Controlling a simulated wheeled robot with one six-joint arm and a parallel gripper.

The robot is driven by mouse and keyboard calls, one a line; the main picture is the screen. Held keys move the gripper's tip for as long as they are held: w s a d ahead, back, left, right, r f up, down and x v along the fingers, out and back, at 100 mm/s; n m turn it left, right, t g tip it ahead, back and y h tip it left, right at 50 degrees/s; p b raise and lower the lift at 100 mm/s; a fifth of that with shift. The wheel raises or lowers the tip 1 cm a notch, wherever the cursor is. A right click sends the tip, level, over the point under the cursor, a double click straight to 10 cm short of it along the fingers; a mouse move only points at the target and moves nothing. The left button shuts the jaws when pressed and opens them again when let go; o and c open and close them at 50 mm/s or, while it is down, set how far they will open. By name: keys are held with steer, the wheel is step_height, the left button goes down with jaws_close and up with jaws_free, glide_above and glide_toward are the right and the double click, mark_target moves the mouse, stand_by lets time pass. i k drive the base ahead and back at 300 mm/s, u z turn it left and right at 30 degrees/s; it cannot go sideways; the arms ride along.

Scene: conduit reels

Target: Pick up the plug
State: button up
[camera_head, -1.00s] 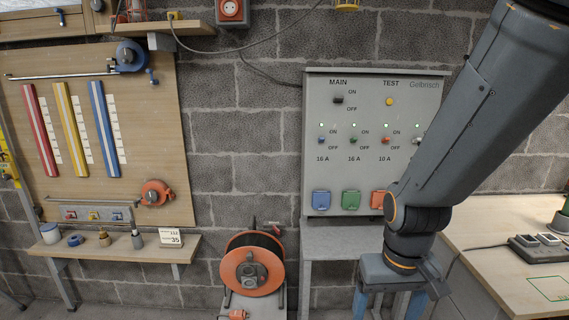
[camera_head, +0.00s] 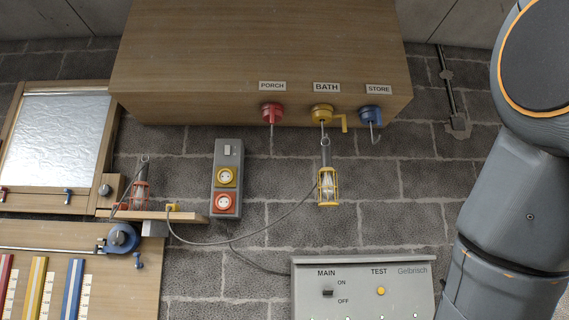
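A small yellow plug (camera_head: 172,207) lies on the narrow wooden shelf (camera_head: 190,216) at left. A grey cable runs from it, sags, and rises to the yellow caged lamp (camera_head: 327,187) hanging under the BATH hook (camera_head: 322,113). My gripper is outside the picture. Only my arm shows, along the right edge, well away from the plug.
A socket box (camera_head: 227,178) with a yellow and a red outlet is on the wall right of the shelf. A red caged lamp (camera_head: 141,194) is at the shelf's left. A wooden cabinet (camera_head: 260,55) juts out above. A grey switch panel (camera_head: 362,283) is below.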

mark_target(174, 207)
steer(key=u, duration=0.5)
steer(key=k, duration=0.6)
steer(key=u, duration=1.35)
steer(key=i, duration=1.1)
steer(key=z, duration=0.25)
